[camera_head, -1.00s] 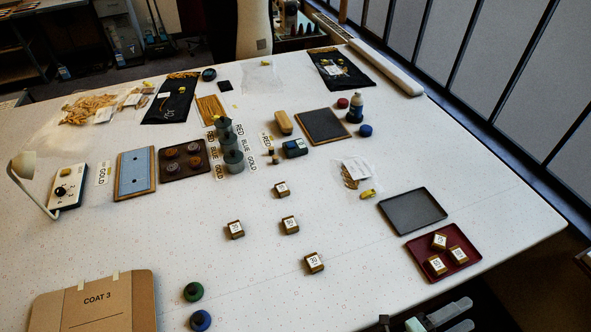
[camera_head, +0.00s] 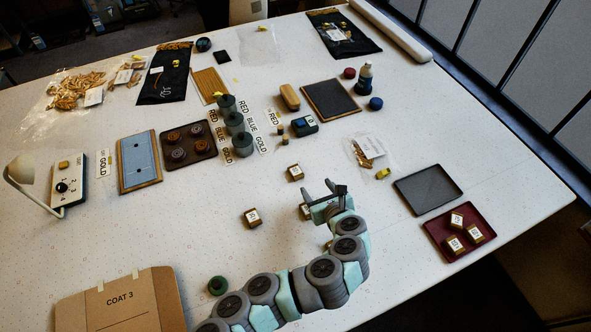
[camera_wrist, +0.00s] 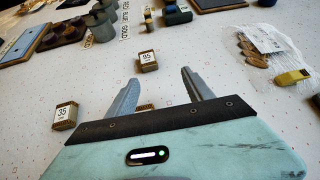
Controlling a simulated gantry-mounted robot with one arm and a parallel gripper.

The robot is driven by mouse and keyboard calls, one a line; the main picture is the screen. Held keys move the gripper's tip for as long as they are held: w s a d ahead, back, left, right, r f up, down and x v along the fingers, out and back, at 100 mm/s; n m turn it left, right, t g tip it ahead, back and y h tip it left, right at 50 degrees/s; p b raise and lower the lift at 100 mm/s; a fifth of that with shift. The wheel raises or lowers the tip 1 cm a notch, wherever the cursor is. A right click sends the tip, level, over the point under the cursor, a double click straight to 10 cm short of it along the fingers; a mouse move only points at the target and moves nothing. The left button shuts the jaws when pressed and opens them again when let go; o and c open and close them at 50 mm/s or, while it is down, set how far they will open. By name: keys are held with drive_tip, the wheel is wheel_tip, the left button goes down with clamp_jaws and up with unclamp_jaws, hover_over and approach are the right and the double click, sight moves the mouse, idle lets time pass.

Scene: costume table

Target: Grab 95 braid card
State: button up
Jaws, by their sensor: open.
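The 95 braid card is a small brown block with a white label reading 95 (camera_wrist: 148,60). It stands on the white table ahead of my fingertips in the wrist view, roughly between their lines. In the head view it appears to be the block (camera_head: 295,172) just beyond my gripper (camera_head: 328,188). My gripper (camera_wrist: 160,80) is open and empty, with the card apart from both fingers. A similar block marked 35 (camera_wrist: 65,115) stands to the left, also in the head view (camera_head: 252,217). Another block (camera_wrist: 145,107) is partly hidden behind my gripper's dark bar.
A dark red tray (camera_head: 432,240) at the right holds three similar blocks; an empty grey tray (camera_head: 428,188) lies behind it. Dark green spools (camera_head: 236,123) and label strips stand beyond the card. A clear bag (camera_wrist: 268,50) lies to the right. Table around the card is clear.

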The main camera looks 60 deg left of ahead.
sight(296, 171)
drive_tip(key=shift+s+a+r+g, duration=0.25)
drive_tip(key=shift+s+a+g, duration=0.35)
drive_tip(key=shift+s, duration=0.4)
drive_tip(key=shift+w+x, duration=0.2)
drive_tip(key=shift+x, duration=5.1)
drive_tip(key=shift+r, duration=0.15)
drive_tip(key=shift+c, duration=0.4)
clamp_jaws()
